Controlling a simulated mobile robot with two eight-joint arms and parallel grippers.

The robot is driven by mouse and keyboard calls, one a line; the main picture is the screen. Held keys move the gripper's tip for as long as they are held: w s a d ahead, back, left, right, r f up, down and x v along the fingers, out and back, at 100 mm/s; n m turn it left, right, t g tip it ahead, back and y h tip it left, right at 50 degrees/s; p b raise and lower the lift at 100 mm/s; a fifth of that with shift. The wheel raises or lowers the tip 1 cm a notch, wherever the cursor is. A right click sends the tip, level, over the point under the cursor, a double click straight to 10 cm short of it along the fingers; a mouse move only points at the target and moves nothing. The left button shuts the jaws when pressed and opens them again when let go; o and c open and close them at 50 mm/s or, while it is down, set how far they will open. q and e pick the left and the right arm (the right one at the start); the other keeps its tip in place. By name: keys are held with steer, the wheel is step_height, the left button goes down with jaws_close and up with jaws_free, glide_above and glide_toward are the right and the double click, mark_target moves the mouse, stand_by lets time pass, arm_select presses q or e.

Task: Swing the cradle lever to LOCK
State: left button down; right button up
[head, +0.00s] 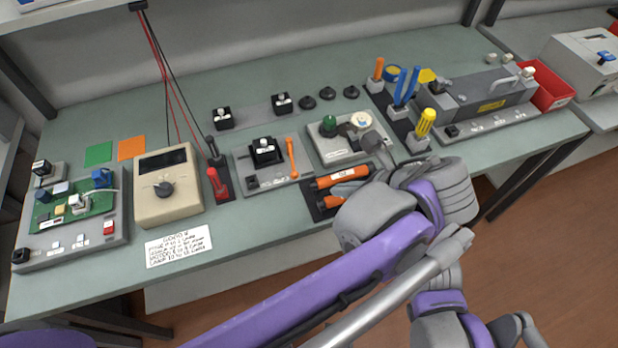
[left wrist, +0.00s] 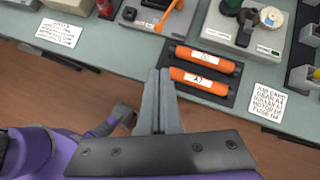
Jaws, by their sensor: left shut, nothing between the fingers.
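An orange lever (head: 291,158) lies along the right side of a grey plate (head: 258,186), beside a black block-shaped cradle (head: 264,151). In the left wrist view the lever (left wrist: 168,16) slants at the top, ahead of my fingers. I cannot read the marks on the plate. My left gripper (head: 338,188) is shut and empty. In the left wrist view its closed fingers (left wrist: 159,73) point toward the bench, just left of the cartridge tray and apart from the lever. My own arm hides part of the bench. I do not see my right gripper.
Two orange cartridges (head: 342,174) lie in a dark tray (left wrist: 224,94) right of the lever plate. A device with a green knob (head: 329,124) stands behind them. Red and black probes (head: 218,184) and a beige meter (head: 168,192) stand left of the plate.

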mark_target(292, 162)
arm_select(q)
steer(key=x, duration=0.9)
steer(key=shift+w+a+f+b, duration=0.2)
steer(key=shift+f+b, duration=0.1)
steer(key=shift+b, duration=0.1)
steer(key=shift+w+a+f, duration=0.2)
steer(key=shift+w+a, duration=0.35)
steer(key=shift+w, duration=0.05)
steer(key=shift+w+a+f, duration=0.15)
steer(key=shift+w+a, duration=0.35)
steer(key=shift+w, duration=0.15)
steer(key=shift+w+a+f, duration=0.1)
steer(key=shift+w+a, duration=0.2)
steer(key=shift+a, duration=0.1)
